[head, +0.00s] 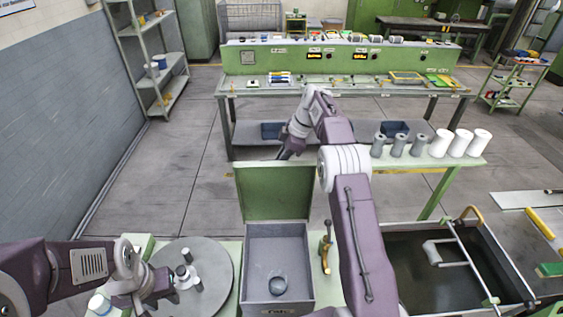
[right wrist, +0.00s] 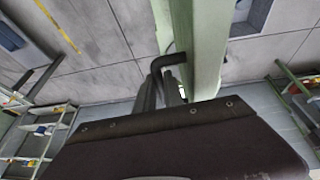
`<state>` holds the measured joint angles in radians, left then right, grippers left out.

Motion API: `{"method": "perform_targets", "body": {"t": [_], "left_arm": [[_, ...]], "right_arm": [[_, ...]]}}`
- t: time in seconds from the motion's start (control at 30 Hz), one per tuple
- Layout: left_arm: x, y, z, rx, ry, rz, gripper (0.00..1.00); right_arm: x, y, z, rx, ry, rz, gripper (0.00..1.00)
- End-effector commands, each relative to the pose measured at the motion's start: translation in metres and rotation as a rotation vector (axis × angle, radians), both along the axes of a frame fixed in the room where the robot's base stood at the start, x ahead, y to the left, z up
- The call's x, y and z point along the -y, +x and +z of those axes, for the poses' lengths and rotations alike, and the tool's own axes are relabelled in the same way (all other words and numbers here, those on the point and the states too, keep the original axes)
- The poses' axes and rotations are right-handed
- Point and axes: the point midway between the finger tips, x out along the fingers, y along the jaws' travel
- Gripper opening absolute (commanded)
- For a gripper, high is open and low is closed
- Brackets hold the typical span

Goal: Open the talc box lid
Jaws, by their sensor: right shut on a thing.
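The talc box (head: 309,262) is a grey open-topped box at the bottom centre of the head view, with lettering on its front. Its green lid (head: 272,195) stands raised at the back edge, so the inside shows. My right gripper (head: 287,153) is at the lid's top edge in the head view, small and partly hidden by its wrist. In the right wrist view its fingers (right wrist: 165,92) are closed on a dark bent handle (right wrist: 172,60) beside the green lid panel (right wrist: 207,50). My left gripper (head: 172,284) is over the round grey plate; its finger gap is unclear.
The round plate (head: 207,262) carries small cylinders. A brass-coloured lever (head: 326,250) stands right of the box. Grey and white cylinders (head: 439,143) line a green bench behind. A dark tank (head: 430,275) is at right.

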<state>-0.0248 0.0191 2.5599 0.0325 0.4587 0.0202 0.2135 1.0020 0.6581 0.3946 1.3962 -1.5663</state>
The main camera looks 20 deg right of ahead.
Motion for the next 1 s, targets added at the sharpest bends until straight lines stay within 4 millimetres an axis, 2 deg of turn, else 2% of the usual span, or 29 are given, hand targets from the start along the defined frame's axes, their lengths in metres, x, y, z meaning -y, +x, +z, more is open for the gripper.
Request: {"method": "perform_targets", "body": {"t": [0.03,0.53,0.57,0.6,1.0], "left_arm": [[0.0,0.0,-0.0007,0.0,0.0,0.0,0.36],[0.0,0.0,-0.0007,0.0,0.0,0.0,0.36],[0.0,0.0,-0.0007,0.0,0.0,0.0,0.36],[0.0,0.0,-0.0007,0.0,0.0,0.0,0.36],[0.0,0.0,0.0001,0.0,0.0,0.0,0.36]], "right_arm": [[0.0001,-0.0022,-0.0077,-0.018,-0.001,0.004,0.0],[0.0004,-0.0016,-0.0096,-0.022,-0.001,0.006,0.0],[0.0004,-0.0016,-0.0097,-0.022,-0.001,0.006,0.21],[0.0004,-0.0015,-0.0094,-0.021,-0.001,0.006,0.32],[0.0016,0.0008,-0.0024,-0.01,0.0,0.003,0.34]]}}
